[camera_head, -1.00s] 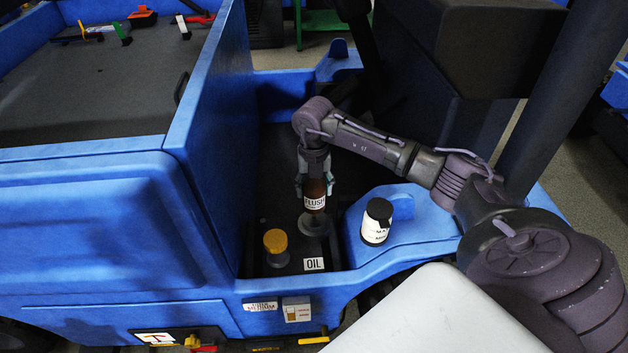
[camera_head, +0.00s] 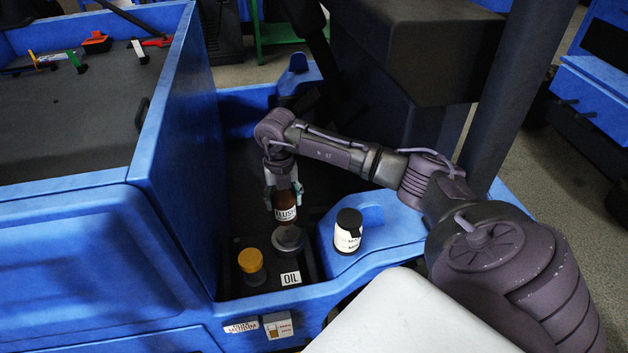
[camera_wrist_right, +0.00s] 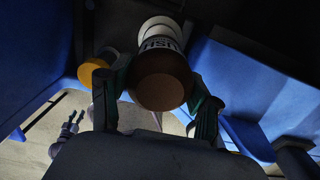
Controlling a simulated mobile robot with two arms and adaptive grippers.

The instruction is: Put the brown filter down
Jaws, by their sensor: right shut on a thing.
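The brown filter (camera_head: 286,208), a brown cylinder with a white label reading roughly "FLUSH", is upright in my right gripper (camera_head: 284,190). The fingers are shut on its sides. It hangs in the dark bay, just behind and above the grey round fitting (camera_head: 288,238); whether they touch I cannot tell. In the right wrist view the filter (camera_wrist_right: 163,80) shows its brown end between the two fingers, with its label and a pale part beyond.
A yellow-capped fitting (camera_head: 250,261) and an "OIL" label (camera_head: 290,279) are in front of the filter. A black-capped bottle with a white label (camera_head: 348,231) stands on the blue ledge to the right. The tall blue wall (camera_head: 178,140) bounds the bay on the left.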

